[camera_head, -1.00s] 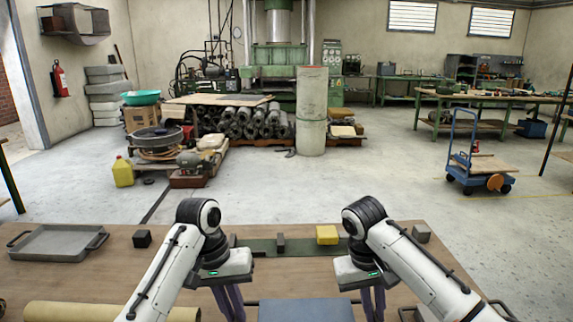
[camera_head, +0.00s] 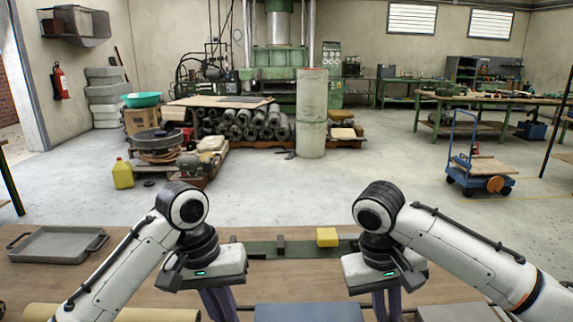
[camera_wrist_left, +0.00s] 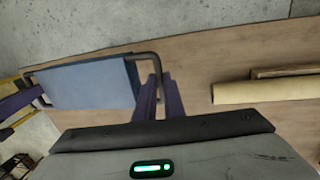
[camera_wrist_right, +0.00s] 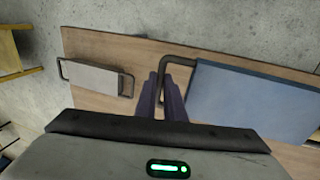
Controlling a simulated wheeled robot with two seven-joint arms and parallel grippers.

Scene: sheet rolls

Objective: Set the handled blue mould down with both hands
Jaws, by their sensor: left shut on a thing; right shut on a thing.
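The blue mould (camera_head: 308,312) is at the bottom middle of the head view, partly cut off by the picture's edge. My left gripper (camera_head: 220,306) is shut on its left handle, and my right gripper (camera_head: 388,306) on its right handle. In the left wrist view, the blue mould (camera_wrist_left: 90,84) lies left of the fingers (camera_wrist_left: 160,82), which meet its dark bar handle. In the right wrist view, the mould (camera_wrist_right: 255,108) lies right of the fingers (camera_wrist_right: 164,82), also at the handle. Whether it touches the table is unclear.
The wooden table (camera_head: 130,275) carries a grey handled tray (camera_head: 58,244) at left and a tan roll (camera_head: 110,313) at the front left. A green strip (camera_head: 300,251) bears a dark block (camera_head: 281,244) and a yellow block (camera_head: 327,236). A grey handled mould (camera_wrist_right: 97,78) lies at right.

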